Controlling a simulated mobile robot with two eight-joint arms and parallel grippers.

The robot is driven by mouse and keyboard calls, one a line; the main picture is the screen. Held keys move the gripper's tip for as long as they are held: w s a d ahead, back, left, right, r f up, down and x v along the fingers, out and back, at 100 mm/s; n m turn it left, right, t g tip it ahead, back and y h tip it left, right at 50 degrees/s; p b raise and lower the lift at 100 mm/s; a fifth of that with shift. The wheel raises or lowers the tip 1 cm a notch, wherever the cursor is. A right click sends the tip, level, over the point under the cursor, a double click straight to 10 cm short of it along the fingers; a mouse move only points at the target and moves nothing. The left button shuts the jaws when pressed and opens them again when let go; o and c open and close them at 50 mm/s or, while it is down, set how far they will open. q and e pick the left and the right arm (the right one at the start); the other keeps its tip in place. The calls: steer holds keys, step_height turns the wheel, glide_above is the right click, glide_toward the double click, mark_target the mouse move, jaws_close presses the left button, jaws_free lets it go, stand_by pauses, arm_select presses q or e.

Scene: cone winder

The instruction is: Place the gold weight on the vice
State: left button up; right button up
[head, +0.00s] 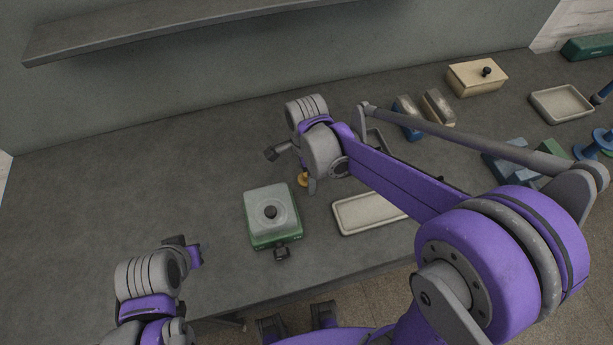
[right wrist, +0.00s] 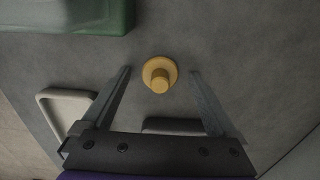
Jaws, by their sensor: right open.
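The gold weight (head: 303,179), a small round piece with a knob, stands on the grey bench right of a green box. My right gripper (head: 291,169) is open above it. In the right wrist view the weight (right wrist: 159,75) appears between the two spread fingertips, touching neither. A blue stepped block (head: 497,155), which looks like the vice, is at the right, partly hidden behind my right arm. My left gripper (head: 186,250) is over the bench's front left; its jaws are unclear.
The green box (head: 258,235) has a pale top and black knob. A cream tray (head: 350,221) lies partly under my right arm. Blue and tan blocks (head: 438,107), a cream box (head: 470,80) and another tray (head: 538,97) stand farther right. The bench's left is clear; a shelf (head: 150,40) hangs behind.

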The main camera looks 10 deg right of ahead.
jaws_close()
stand_by(0.4)
